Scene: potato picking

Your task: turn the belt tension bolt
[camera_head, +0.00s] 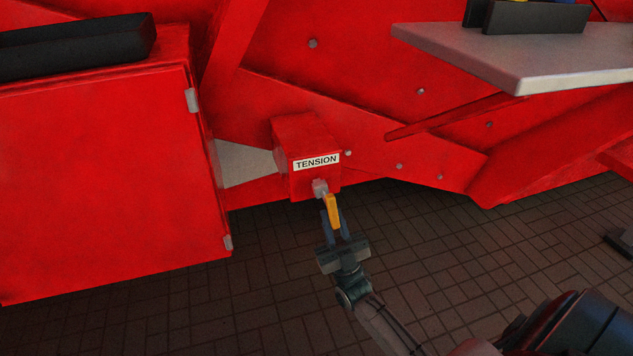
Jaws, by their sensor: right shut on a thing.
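The belt tension bolt (319,187) is a small grey head on the front of a red box below a white label (316,162) that reads TENSION. A yellow-orange handled tool (332,210) reaches up to the bolt, its upper end touching or right beside it; I cannot tell which. My right gripper (334,220) is just below the bolt, its dark fingers shut on the yellow tool. The right arm comes up from the lower right. My left gripper does not show.
A red cabinet (100,180) with a black tray (75,45) on top stands at the left. A grey shelf (500,55) juts out at the upper right. Red machine panels fill the back. The brick-paved floor (200,310) below is mostly clear.

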